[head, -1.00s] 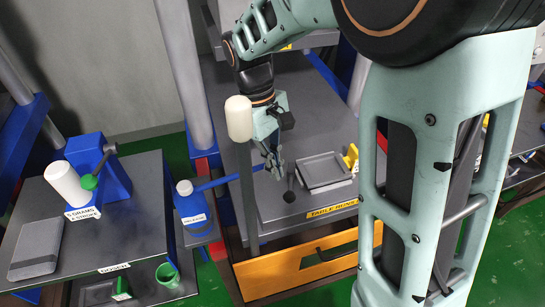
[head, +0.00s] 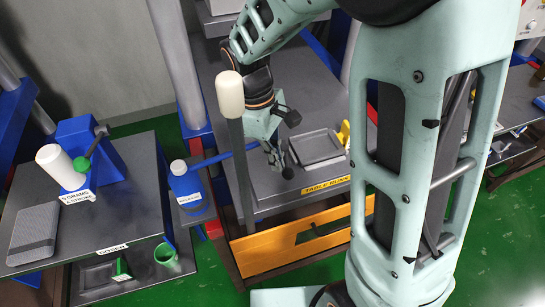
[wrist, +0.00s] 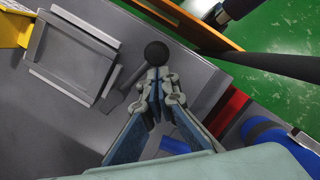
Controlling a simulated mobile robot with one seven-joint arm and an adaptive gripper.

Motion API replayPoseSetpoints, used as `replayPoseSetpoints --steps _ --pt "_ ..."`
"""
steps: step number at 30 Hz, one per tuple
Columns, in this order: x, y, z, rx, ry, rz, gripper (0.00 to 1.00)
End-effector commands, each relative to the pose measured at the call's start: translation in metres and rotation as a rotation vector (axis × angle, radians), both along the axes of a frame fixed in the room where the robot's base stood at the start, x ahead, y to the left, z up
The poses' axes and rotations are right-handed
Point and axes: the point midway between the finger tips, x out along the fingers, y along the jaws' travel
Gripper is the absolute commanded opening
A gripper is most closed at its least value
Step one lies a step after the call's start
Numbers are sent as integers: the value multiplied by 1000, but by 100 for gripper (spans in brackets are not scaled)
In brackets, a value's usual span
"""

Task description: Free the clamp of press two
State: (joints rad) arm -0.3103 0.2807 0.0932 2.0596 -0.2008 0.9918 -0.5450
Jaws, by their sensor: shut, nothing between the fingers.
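The clamp of press two appears to be the dark lever with a black ball knob (head: 288,173), standing on the grey press table (head: 262,205) at the front left of the square tray. The knob also shows in the wrist view (wrist: 156,53), just beyond my fingertips. My gripper (head: 279,160) is shut and empty, pointing down close to the knob. In the wrist view my gripper (wrist: 157,80) has its fingers together. I cannot tell whether they touch the knob.
A grey square tray (head: 317,146) and a yellow part (head: 344,132) lie right of my gripper. A tall bar with a cream grip (head: 230,95) stands close on the left. A blue bottle-shaped unit (head: 186,187) is further left. An orange beam (head: 262,252) crosses the front.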

Motion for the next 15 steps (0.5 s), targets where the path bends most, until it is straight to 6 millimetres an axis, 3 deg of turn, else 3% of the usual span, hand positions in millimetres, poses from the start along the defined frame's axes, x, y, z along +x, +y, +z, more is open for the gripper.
replayPoseSetpoints --steps 6,15 --pt "-5 -14 1 -2 2 80 0" --pt "-5 -14 0 -1 2 80 0"
